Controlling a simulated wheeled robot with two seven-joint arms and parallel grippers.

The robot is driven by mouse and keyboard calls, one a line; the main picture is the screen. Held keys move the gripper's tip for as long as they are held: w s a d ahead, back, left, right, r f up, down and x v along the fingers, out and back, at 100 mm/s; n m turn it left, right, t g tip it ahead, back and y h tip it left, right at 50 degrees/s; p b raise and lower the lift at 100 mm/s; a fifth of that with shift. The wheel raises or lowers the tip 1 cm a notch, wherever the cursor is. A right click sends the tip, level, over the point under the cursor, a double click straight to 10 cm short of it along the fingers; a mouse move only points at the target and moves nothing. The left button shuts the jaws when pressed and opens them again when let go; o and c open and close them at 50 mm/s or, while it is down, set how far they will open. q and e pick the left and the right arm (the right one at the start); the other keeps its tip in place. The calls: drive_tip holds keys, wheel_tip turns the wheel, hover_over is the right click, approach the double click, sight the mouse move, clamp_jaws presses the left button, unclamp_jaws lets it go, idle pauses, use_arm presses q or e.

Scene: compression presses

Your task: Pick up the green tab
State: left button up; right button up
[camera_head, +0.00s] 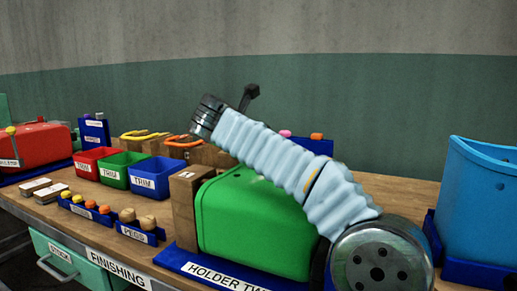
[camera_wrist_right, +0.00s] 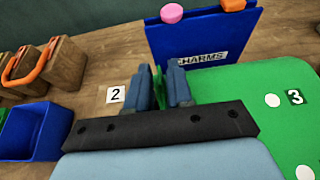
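The green tab (camera_wrist_right: 159,88) is a thin upright strip in the right wrist view, between the wooden block labelled 2 and the green box. My right gripper (camera_wrist_right: 161,92) has its two blue-grey fingers close together, one on each side of the tab, with almost no gap left. The tab's lower end is hidden by the gripper's dark bar. My left gripper is not in view.
A blue holder labelled CHARMS (camera_wrist_right: 200,40) stands just beyond the fingers. A wooden block (camera_head: 186,205) stands left of the green box. Red, green and blue TRIM bins (camera_head: 143,182) and a PEGS tray (camera_head: 134,233) lie further left. A tall blue bin (camera_head: 480,200) is at right.

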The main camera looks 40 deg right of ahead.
clamp_jaws()
drive_tip(key=shift+r, duration=0.1)
drive_tip(key=shift+r, duration=0.25)
drive_tip(key=s+a+r, duration=0.9)
drive_tip(key=a+r, duration=0.1)
drive_tip(key=r, duration=0.2)
drive_tip(key=shift+s+a+r, duration=0.15)
drive_tip(key=shift+s+a, duration=0.05)
drive_tip(key=shift+s, duration=0.05)
